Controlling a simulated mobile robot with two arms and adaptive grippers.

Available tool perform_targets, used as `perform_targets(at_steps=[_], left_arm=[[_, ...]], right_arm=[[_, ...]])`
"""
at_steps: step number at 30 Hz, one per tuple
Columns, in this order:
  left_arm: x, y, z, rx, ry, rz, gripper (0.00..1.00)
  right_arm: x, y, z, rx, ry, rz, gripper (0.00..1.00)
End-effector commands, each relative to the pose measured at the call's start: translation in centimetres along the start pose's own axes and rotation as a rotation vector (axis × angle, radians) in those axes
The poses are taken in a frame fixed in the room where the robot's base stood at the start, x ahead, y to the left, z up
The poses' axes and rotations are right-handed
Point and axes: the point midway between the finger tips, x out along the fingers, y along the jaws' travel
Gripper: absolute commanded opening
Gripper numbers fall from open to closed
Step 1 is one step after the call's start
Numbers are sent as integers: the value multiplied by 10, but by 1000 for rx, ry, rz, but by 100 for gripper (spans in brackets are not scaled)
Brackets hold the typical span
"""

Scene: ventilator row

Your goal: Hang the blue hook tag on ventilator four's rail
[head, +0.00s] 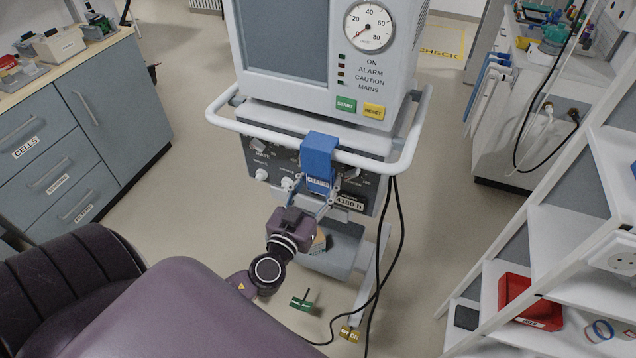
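The blue hook tag (319,150) sits at the front bar of the white rail (262,130) on the ventilator (300,85). Its top lies over the bar and its lettered front face hangs down, reading "CLEANED". My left gripper (318,187) comes up from below, with one finger at each side edge of the tag's lower part. The fingers look shut on the tag. Whether the hook's back part is fully behind the bar is hidden. My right gripper is not in view.
Black cables (399,230) hang right of the tag. Drawer cabinets (75,130) stand left, a white shelf rack (560,240) with a red tray (528,301) right.

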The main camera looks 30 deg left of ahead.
Motion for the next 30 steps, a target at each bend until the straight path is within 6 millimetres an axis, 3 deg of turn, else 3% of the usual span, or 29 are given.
perform_targets(at_steps=[12, 13, 18, 30], left_arm=[[0, 0, 1, 1, 1, 0, 25], [0, 0, 1, 1, 1, 0, 50], [0, 0, 1, 1, 1, 0, 69], [-7, 0, 2, 0, -1, 0, 70]], right_arm=[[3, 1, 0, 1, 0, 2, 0], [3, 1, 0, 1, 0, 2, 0], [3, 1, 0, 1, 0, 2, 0], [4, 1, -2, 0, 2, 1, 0]])
